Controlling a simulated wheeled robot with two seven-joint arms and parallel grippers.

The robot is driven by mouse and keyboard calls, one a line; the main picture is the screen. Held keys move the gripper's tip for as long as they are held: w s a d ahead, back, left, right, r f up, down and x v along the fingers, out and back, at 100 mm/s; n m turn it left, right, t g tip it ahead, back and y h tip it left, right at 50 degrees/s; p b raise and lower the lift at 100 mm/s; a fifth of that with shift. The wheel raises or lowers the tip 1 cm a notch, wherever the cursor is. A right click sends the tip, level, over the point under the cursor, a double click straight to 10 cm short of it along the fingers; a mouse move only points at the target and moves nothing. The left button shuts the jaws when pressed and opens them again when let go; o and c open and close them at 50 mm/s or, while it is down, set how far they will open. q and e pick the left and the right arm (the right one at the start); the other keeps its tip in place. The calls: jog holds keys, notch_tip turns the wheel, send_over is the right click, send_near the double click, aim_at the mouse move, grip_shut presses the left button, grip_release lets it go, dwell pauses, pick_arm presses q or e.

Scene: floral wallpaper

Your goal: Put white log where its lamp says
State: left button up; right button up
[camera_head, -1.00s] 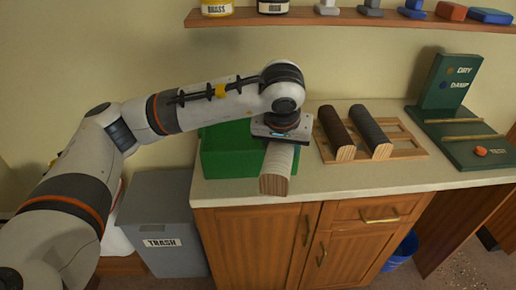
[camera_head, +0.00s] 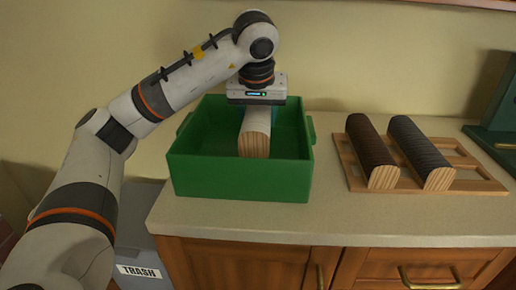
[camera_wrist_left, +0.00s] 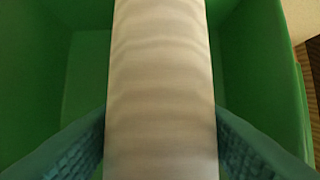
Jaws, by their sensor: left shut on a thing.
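The white log (camera_head: 255,133) has pale banded bark and a light cut end. My left gripper (camera_head: 256,108) is shut on it and holds it over or inside the green bin (camera_head: 240,182) on the counter. In the left wrist view the log (camera_wrist_left: 160,90) fills the middle, between the two blue-green finger pads (camera_wrist_left: 160,140), with green bin walls around it. I cannot tell whether the log touches the bin floor. The green tester stand (camera_head: 497,125) is cut off at the right edge, so its lamps are out of view. My right gripper is not in view.
A brown log (camera_head: 370,150) and a dark grey log (camera_head: 420,150) lie on a wooden rack (camera_head: 478,183) right of the bin. A grey trash bin (camera_head: 140,245) stands below, left of the counter (camera_head: 330,215). Counter space in front of the rack is clear.

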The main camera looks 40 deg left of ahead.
pick_arm(q)
notch_tip(320, 180, down, 6)
jog(key=shift+f+b, duration=0.25)
jog(key=shift+b, duration=0.35)
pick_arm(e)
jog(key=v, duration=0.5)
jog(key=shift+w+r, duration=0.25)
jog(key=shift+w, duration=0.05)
pick_arm(q)
jog(key=o, duration=1.2)
jog(key=shift+o, duration=0.2)
jog(key=shift+r, duration=0.1)
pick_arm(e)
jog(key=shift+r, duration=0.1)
